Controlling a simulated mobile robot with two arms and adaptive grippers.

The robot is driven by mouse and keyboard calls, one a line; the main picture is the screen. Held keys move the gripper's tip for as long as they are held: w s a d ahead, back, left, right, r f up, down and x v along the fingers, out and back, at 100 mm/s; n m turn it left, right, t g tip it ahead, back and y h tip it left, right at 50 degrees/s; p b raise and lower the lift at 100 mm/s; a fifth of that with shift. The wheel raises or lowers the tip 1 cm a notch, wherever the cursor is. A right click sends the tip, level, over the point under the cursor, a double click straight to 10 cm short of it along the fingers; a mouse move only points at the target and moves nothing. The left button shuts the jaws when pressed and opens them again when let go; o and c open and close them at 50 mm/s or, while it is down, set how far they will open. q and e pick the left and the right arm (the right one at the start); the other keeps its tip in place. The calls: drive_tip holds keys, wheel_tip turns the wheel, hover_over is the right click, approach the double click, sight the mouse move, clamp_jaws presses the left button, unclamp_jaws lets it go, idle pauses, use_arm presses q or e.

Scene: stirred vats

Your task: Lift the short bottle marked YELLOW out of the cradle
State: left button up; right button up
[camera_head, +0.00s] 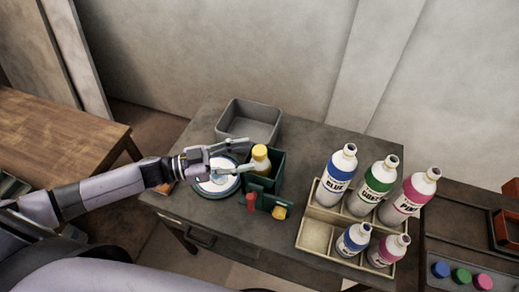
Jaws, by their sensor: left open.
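A short bottle with a yellow cap (260,154) stands in a dark green cradle (277,171). Its label cannot be read here. My left gripper (248,154) is open just left of the bottle, its two fingers pointing right toward it. One finger is on the far side and one on the near side; I cannot tell whether they touch the bottle. The lower part of the bottle is hidden by the cradle and the near finger. My right gripper is not in view.
A grey bin (231,112) stands behind. A red piece (251,202) and a yellow piece (280,212) are in front. A divided crate (314,236) holds several labelled bottles at right. Coloured caps (461,276) lie far right.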

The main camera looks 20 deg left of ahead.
sight(260, 153)
use_arm(q)
drive_tip(key=x, duration=0.4)
drive_tip(key=shift+w+d+p, duration=0.15)
drive_tip(key=shift+d+p, duration=0.05)
drive_tip(key=shift+p, duration=0.15)
drive_tip(key=shift+d, duration=0.1)
drive_tip(key=shift+c, duration=1.1)
clamp_jaws()
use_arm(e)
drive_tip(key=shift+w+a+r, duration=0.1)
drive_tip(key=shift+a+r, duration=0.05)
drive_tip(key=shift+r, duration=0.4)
use_arm(q)
drive_tip(key=shift+o, duration=1.1)
unclamp_jaws()
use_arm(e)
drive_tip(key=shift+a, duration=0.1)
